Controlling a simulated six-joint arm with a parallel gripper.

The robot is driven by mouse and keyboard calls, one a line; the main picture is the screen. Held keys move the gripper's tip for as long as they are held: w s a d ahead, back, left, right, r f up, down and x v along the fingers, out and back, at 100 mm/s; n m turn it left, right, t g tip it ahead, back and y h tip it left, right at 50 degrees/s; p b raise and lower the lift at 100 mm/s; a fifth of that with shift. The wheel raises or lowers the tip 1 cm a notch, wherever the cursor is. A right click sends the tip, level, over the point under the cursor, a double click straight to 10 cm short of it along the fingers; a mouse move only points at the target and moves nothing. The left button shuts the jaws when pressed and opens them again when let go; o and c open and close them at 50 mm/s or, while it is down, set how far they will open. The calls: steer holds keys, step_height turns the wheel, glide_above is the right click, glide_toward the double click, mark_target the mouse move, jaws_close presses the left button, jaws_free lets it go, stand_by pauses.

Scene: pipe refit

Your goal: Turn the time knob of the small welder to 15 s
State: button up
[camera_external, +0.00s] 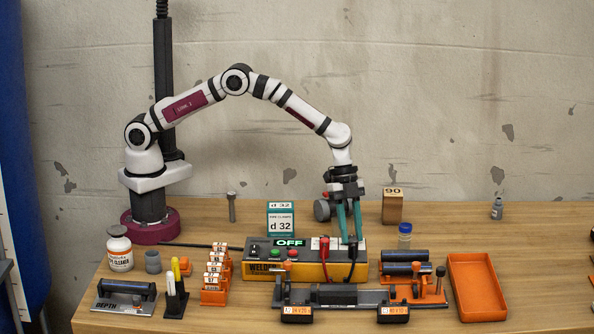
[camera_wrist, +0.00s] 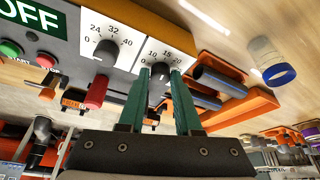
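The small welder (camera_external: 300,270) is a long yellow box with a grey top panel, and its display reads OFF. The wrist view shows two black knobs on the panel. The left knob (camera_wrist: 107,52) has a 0, 24, 32, 40 scale. The time knob (camera_wrist: 160,72) has a 0, 10, 15, 20 scale, and its pointer cannot be made out. My gripper (camera_external: 350,240) points down at the welder's right end. In the wrist view my gripper's green fingertips (camera_wrist: 160,76) stand on either side of the time knob. Whether they press on it is unclear.
Red and black plugs with leads (camera_external: 325,258) stand on the welder's front, close to my fingers. An orange pipe holder with black pipes (camera_external: 405,268) and a blue-capped jar (camera_external: 404,236) are just right. A clamp rig (camera_external: 345,298) lies in front. An orange tray (camera_external: 477,288) is further right.

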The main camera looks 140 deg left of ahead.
steer(key=o, duration=0.4)
steer(key=v, duration=1.5)
steer(key=shift+s+a+r, duration=0.15)
steer(key=shift+s+r, duration=0.1)
steer(key=shift+r, duration=0.05)
steer(key=s+d+r+g, duration=0.1)
steer(key=s+d+r, duration=0.1)
steer(key=d, duration=0.5)
steer(key=s+d+r+g, duration=0.1)
steer(key=s+d+r, duration=0.15)
steer(key=d, duration=0.35)
steer(key=s+d+m+g+y, duration=0.1)
steer(key=s+d+g+y, duration=0.1)
steer(key=s+d, duration=1)
steer(key=shift+y, duration=0.7)
steer(key=s+f, duration=0.1)
steer(key=s, duration=0.3)
steer(key=s+d+f, duration=0.1)
steer(key=s, duration=0.4)
steer(key=s+f, duration=0.1)
steer(key=s, duration=0.3)
steer(key=shift+s+d+f, duration=0.2)
steer(key=shift+s+f, duration=0.15)
steer(key=shift+f, duration=0.05)
